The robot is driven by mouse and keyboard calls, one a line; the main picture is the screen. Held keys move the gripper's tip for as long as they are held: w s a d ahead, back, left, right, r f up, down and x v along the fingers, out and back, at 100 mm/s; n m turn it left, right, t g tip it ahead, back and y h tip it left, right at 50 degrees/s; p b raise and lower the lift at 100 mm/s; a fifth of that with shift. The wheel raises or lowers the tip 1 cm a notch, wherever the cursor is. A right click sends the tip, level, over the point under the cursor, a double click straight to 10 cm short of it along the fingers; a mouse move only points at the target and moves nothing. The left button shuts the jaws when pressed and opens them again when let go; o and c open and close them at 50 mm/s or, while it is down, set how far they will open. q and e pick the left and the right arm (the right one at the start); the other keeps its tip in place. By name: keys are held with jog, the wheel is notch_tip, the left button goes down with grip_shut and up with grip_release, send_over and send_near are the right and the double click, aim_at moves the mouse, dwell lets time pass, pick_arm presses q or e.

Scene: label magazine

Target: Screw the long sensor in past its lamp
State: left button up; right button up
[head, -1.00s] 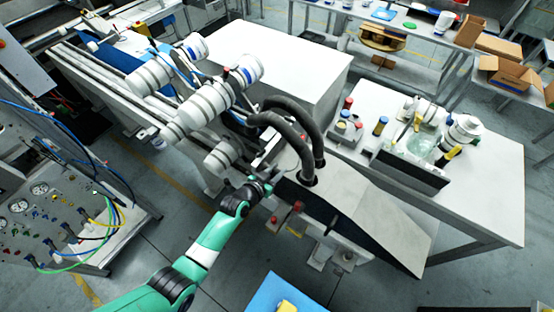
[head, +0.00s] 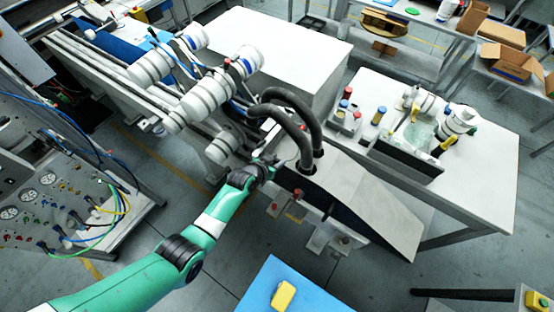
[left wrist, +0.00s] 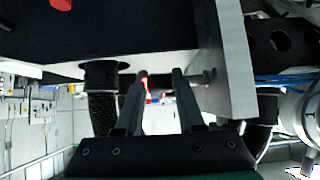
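My left gripper (head: 268,165) is at the machine's side, just left of where the black hoses enter the sloped cover. In the left wrist view its two dark fingers (left wrist: 160,78) stand apart with a gap between them. A small red and white thing (left wrist: 147,88) shows beside the left fingertip; I cannot tell whether it is the lamp. A short grey rod end (left wrist: 208,77) sticks out of a pale plate (left wrist: 236,65), close to the right finger. I cannot tell whether it is the long sensor. My right gripper is not in view.
Two thick black hoses (head: 297,115) arch beside the gripper. The sloped grey cover (head: 365,205) runs down to the right. Brackets with red knobs (head: 273,209) are below it. A blue surface (head: 262,285) with a yellow block (head: 284,295) is at the bottom.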

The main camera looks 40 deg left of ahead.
aim_at(276, 160)
pick_arm(q)
jog(key=o, duration=0.3)
jog(key=shift+s+r, duration=0.2)
jog(key=p+v, duration=0.3)
jog(key=v, duration=0.2)
jog(key=shift+s+r, duration=0.15)
jog(key=shift+r, duration=0.1)
jog(key=shift+v, duration=2.8)
jog(key=shift+f, duration=0.15)
